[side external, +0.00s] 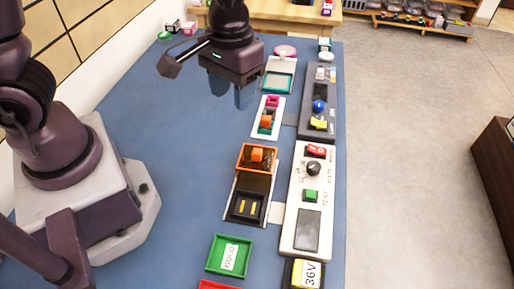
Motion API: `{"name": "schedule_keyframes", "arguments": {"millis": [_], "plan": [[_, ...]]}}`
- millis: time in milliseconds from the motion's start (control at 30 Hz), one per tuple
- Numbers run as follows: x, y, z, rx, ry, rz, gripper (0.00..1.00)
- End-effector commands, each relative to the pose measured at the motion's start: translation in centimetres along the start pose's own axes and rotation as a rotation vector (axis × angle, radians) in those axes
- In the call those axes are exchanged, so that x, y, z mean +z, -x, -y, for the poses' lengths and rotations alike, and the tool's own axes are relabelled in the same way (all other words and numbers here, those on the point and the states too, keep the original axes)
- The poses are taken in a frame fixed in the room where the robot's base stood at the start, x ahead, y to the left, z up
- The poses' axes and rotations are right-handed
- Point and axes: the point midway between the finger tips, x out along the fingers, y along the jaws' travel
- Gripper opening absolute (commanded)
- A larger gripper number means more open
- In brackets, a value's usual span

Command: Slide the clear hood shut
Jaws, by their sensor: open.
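An orange-framed hood (243,154) with a dark see-through top and an orange knob sits at the far end of a pale-edged track. It looks like the clear hood. A black nest (234,207) with two yellow bars lies uncovered at the track's near end. My gripper (232,92) is open and empty, pointing down above the blue table, beyond the hood and to its left. It is well apart from the hood. A smaller teal slider (265,128) with an orange knob and a pink block stands between them.
A white control panel (308,243) and a grey panel (319,92) line the table's right side. A teal-framed tray (278,83) stands near my gripper. A green tray (229,255) lies at the front. The blue table (165,150) is clear left of the track.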

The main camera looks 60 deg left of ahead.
Motion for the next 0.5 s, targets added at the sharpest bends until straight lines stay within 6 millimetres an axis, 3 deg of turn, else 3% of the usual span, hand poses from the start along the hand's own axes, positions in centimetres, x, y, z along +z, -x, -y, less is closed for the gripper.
{"name": "schedule_keyframes", "arguments": {"millis": [33, 133, 300, 500], "plan": [[-0.6, -1.5, -0.7, -0.016, 0.064, 0.019, 0.47], [-1.8, -3.3, -1.9, -0.028, 0.222, 0.023, 0.47], [-3.3, -3.0, -2.6, 0.007, 0.432, -0.020, 0.47], [-3.4, -3.6, -2.7, 0.011, 0.513, -0.023, 0.47]]}}
